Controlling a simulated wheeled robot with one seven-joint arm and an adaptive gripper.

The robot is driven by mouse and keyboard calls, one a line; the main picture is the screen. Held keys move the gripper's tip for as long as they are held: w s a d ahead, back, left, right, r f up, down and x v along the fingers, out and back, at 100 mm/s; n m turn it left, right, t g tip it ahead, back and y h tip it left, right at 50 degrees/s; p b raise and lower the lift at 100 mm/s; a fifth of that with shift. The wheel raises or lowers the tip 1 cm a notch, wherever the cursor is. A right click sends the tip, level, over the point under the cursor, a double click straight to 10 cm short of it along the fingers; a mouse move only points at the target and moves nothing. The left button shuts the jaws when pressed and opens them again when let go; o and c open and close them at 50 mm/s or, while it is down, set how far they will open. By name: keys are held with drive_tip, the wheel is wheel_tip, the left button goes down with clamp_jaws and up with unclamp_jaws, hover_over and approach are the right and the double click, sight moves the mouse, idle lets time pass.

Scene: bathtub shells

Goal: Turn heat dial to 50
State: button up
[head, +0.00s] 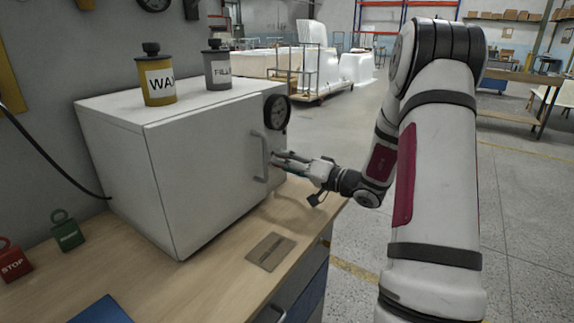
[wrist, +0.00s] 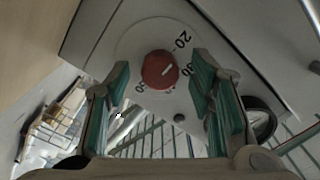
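The red round heat dial (wrist: 159,70) sits on a pale disc with black numbers on the white cabinet's face in the wrist view. Its white mark points to the upper right, near the number 20. Other numbers below the dial are partly cut off or too small to read surely. In the head view the dial is not clearly visible. My gripper (head: 278,158) is beside the cabinet's right side in the head view. In the wrist view my gripper (wrist: 162,66) is open, with its green-padded fingers either side of the dial and gaps between them and it.
The white cabinet (head: 205,165) stands on a wooden bench, with a door handle (head: 260,157) and a round black gauge (head: 277,112) near my gripper. A yellow WAX can (head: 160,85) and a grey can (head: 217,70) stand on top. Open floor lies right of the bench.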

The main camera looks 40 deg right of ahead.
drive_tip(key=c, duration=1.1)
